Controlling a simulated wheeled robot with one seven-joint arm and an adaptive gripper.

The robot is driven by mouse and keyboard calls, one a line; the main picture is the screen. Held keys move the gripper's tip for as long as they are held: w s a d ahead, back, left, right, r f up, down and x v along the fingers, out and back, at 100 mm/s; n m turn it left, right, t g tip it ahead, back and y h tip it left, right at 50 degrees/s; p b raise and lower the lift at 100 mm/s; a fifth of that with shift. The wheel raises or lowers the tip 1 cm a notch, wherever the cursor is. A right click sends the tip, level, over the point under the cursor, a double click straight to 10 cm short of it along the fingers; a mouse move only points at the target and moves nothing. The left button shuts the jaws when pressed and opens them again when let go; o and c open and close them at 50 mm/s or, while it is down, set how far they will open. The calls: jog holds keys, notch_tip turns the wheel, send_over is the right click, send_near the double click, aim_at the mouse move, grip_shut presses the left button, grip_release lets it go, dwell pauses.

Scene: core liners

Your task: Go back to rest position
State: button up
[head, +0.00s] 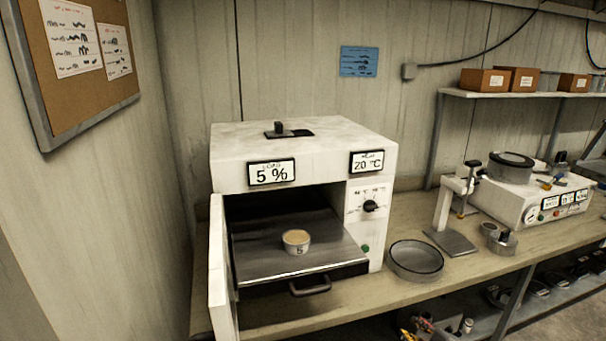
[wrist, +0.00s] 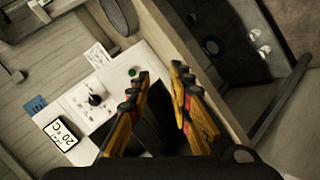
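My gripper (wrist: 160,85) shows in the wrist view with its two yellow and black fingers apart and nothing between them. It is not visible in the head view. In the wrist view the white oven's control panel (wrist: 95,98) lies to the left of the fingers, with its dial and green button. In the head view the white oven (head: 300,140) stands on the bench with its door (head: 219,270) open. A small cup (head: 296,240) marked 5 sits on the pulled-out tray (head: 265,262).
A round dark pan (head: 415,258) sits on the bench (head: 390,290) right of the oven. A stand (head: 452,238) and a white instrument box (head: 530,203) are farther right. A shelf (head: 530,94) with brown boxes is above. A noticeboard (head: 75,60) hangs at the left.

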jog(key=s+d+m+g+h, duration=0.3)
jog(key=s+d+m+g, duration=0.15)
jog(key=s+m, duration=0.65)
jog(key=s+a+r+y, duration=0.1)
jog(key=s+a+r, duration=0.2)
jog(key=s+a, duration=0.1)
jog(key=s+a+r+m+g+y, duration=0.1)
jog(key=s+a+r+y, duration=0.1)
jog(key=s+a+r, duration=0.2)
jog(key=s+a, duration=0.1)
jog(key=a, duration=0.2)
jog(key=shift+a, duration=0.3)
